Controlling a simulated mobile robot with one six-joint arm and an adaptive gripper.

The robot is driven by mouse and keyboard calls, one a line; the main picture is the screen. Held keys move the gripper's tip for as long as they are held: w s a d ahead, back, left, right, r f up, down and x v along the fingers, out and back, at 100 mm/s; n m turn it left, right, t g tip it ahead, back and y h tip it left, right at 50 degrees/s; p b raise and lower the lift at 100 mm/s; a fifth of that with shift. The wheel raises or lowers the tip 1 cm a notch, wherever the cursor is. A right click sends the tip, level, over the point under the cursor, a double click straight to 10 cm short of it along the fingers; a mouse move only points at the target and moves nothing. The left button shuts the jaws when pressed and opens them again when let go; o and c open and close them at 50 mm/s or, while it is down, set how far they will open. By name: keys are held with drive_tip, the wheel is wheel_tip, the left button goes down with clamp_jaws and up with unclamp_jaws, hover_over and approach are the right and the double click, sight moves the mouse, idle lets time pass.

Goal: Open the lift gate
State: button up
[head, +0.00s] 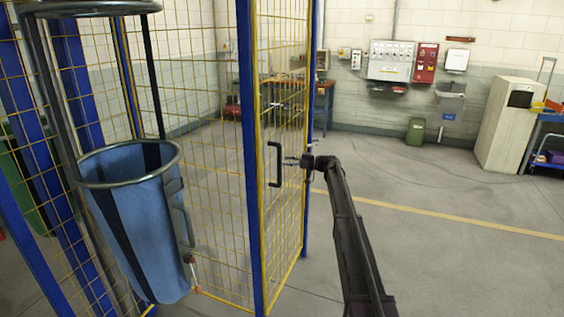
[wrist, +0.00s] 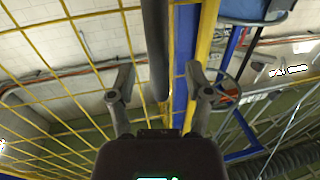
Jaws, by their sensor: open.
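The lift gate (head: 285,110) is a yellow-framed wire mesh panel next to a blue post (head: 247,130). A black upright handle (head: 279,165) is on its near edge. My gripper (head: 288,161) is open, just right of the handle in the head view. In the wrist view, my gripper (wrist: 160,82) has one finger on each side of the dark handle bar (wrist: 155,40), with gaps on both sides. Whether either finger touches the bar, I cannot tell. The yellow frame (wrist: 204,40) and blue post (wrist: 181,60) run just right of the bar.
A workbench (head: 322,90), green bin (head: 415,131) and beige cabinet (head: 503,125) stand at the back. The floor (head: 440,260) on the right is clear.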

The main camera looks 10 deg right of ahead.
drive_tip(key=v, duration=0.8)
drive_tip(key=shift+d, duration=0.25)
drive_tip(key=shift+s, duration=0.15)
drive_tip(key=s+a+f+m+g+h, duration=0.1)
drive_tip(key=s+a+f+m+h, duration=0.2)
drive_tip(key=s, duration=0.6)
drive_tip(key=s+a+f+m+g+h, duration=0.15)
drive_tip(key=s+a+f, duration=0.3)
drive_tip(key=s, duration=0.45)
drive_tip(key=s+a+f+m+g+h, duration=0.2)
drive_tip(key=s+a+f+h, duration=0.25)
drive_tip(key=s, duration=0.45)
drive_tip(key=s+d+f+m+h, duration=0.1)
drive_tip(key=s+f+m+h, duration=0.1)
drive_tip(key=s, duration=0.7)
drive_tip(key=s+d+f+m+h, duration=0.2)
drive_tip(key=s+m+h, duration=0.1)
drive_tip(key=s, duration=0.6)
drive_tip(key=s+d+f+m+g+h, duration=0.1)
drive_tip(key=s+f+m+h, duration=0.1)
drive_tip(key=s, duration=0.7)
drive_tip(key=shift+s+d+f+m+h, duration=0.25)
drive_tip(key=shift+d+m+h, duration=0.2)
drive_tip(key=shift+h, duration=0.15)
drive_tip(key=shift+a, duration=0.15)
